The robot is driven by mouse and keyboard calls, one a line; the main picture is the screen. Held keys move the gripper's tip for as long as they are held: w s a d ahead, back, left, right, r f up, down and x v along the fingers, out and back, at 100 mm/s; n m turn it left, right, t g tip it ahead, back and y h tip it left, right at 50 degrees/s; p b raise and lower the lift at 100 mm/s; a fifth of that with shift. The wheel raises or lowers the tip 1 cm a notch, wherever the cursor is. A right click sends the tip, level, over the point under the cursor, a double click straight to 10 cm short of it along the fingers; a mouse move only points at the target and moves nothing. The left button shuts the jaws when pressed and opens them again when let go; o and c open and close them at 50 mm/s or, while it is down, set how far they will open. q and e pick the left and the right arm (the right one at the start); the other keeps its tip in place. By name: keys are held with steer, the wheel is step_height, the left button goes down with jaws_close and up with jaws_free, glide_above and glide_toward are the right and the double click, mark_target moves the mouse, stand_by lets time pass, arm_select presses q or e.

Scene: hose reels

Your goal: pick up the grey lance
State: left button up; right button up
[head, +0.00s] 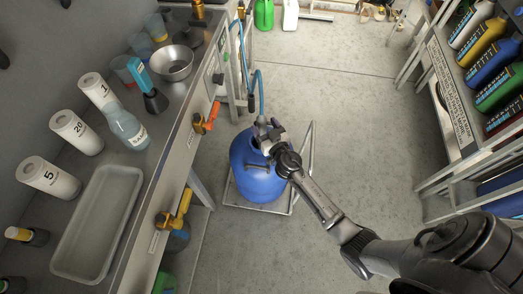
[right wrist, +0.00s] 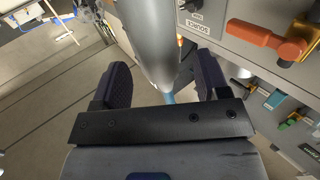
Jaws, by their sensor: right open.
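In the right wrist view the grey lance (right wrist: 148,38) appears as a smooth, tapering grey body between my right gripper's two dark fingers. A bit of light blue hose (right wrist: 168,98) shows at its narrow end. My right gripper (right wrist: 163,68) is open, with a finger on either side of the lance; whether either touches it I cannot tell. In the head view my right gripper (head: 265,124) is above the blue drum, at the lower end of the hanging blue hose (head: 243,55). The lance is mostly hidden there. My left gripper is not in view.
The blue drum (head: 254,186) stands on a low frame below my right gripper. The steel bench (head: 150,190) on the left has an orange valve handle (head: 211,117) on its front. A shelf of bottles (head: 495,90) stands right. The middle floor is clear.

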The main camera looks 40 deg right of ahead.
mark_target(259, 118)
steer(key=x, duration=0.4)
steer(key=shift+w, duration=0.2)
steer(key=shift+s, duration=0.1)
steer(key=shift+c, duration=0.3)
jaws_close()
